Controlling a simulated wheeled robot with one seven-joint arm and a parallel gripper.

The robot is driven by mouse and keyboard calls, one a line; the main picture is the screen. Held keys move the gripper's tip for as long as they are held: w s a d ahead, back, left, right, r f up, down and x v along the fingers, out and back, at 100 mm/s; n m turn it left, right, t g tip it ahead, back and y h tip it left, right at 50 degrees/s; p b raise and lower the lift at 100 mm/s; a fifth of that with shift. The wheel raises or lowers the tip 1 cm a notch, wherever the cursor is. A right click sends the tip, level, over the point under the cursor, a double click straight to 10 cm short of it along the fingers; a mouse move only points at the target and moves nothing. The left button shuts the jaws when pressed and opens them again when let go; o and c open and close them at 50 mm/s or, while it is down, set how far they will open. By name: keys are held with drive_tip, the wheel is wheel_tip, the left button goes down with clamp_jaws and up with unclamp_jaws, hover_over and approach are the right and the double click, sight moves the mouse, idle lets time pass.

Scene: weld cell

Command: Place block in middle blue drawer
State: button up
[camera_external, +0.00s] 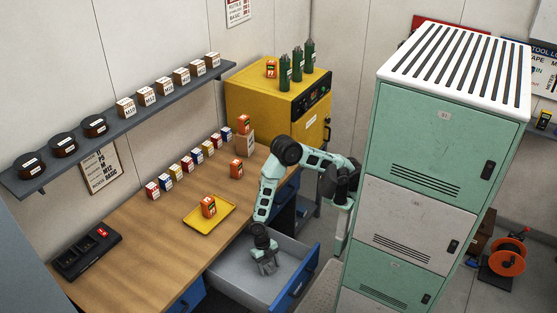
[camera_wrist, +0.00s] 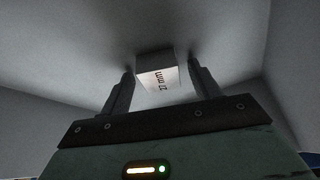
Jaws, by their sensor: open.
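My gripper (camera_external: 267,266) points down inside an open drawer (camera_external: 233,285) with a blue front (camera_external: 298,287) and a grey interior, below the right edge of the workbench. In the wrist view my gripper (camera_wrist: 160,70) is open, one finger on each side of a small pale block (camera_wrist: 158,79) with black "mm" lettering on its face. Gaps show between the block and both fingers. The block appears to be on the grey drawer floor (camera_wrist: 85,45); exact contact is too dark to tell. In the external view I cannot make out the block at my gripper.
The wooden workbench (camera_external: 130,245) holds a yellow tray (camera_external: 190,221) with an orange box, several small coloured boxes and a black charger (camera_external: 85,255). A yellow cabinet (camera_external: 265,105) stands behind. A tall green-and-white locker (camera_external: 440,130) stands close right of my arm.

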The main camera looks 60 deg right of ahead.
drive_tip(key=shift+r, duration=0.1)
drive_tip(key=shift+r, duration=0.2)
drive_tip(key=v, duration=1.1)
drive_tip(key=shift+w+r, duration=0.25)
drive_tip(key=shift+r, duration=0.1)
drive_tip(key=s+d+r+m+t, duration=0.1)
drive_tip(key=d+r+m, duration=0.2)
drive_tip(key=d+m, duration=0.5)
drive_tip(key=d+r+m+t, duration=0.1)
drive_tip(key=d+r+m, duration=0.2)
drive_tip(key=d+m, duration=0.5)
drive_tip(key=s+d+r+m+t+h, duration=0.1)
drive_tip(key=d+r+m+t, duration=0.1)
drive_tip(key=d+m, duration=0.5)
drive_tip(key=shift+s+d+r+m, duration=0.35)
drive_tip(key=shift+d+r, duration=0.2)
drive_tip(key=shift+d, duration=0.4)
